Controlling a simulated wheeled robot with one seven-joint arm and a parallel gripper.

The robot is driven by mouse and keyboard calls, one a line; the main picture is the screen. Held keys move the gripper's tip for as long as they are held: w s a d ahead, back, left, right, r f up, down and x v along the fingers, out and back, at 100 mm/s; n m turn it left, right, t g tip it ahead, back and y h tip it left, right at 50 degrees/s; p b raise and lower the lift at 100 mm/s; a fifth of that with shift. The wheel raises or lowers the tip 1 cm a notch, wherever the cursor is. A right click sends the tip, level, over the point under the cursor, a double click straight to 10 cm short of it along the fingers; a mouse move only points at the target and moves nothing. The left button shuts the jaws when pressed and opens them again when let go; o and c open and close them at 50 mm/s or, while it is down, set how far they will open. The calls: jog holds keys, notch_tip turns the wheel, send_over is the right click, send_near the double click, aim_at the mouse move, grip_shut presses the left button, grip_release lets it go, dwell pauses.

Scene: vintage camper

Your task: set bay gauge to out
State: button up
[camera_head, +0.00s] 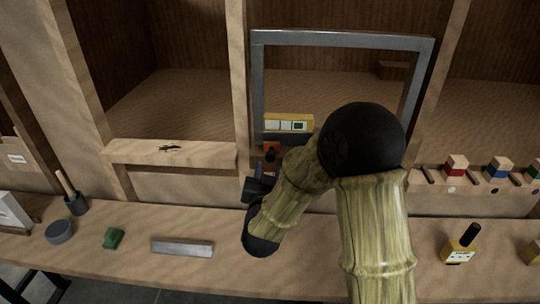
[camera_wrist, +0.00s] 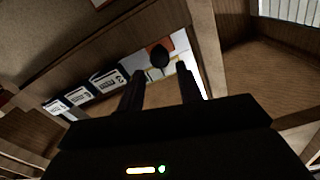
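My gripper (camera_wrist: 159,84) is open; its two dark fingers stand apart with nothing between them. Beyond the fingertips in the wrist view is a dark rounded knob (camera_wrist: 160,55) on a white and orange panel; it appears apart from the fingers. In the head view, an orange piece with a dark part (camera_head: 271,147) sits just above my gripper (camera_head: 262,180), below a yellow box with small white windows (camera_head: 289,122). I cannot tell for certain which of these is the bay gauge, and no setting is readable. My arm hides the area to the right.
Several white labelled plates (camera_wrist: 110,82) line the panel left of the knob. A grey metal frame (camera_head: 340,40) surrounds the bay. The bench holds a grey bar (camera_head: 182,247), a green block (camera_head: 113,238), a round grey tin (camera_head: 59,232) and a yellow block with black handle (camera_head: 459,250).

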aim_at(270, 159)
jog(key=w+p, duration=0.1)
jog(key=w, duration=0.5)
jog(key=shift+w+d, duration=0.15)
grip_shut()
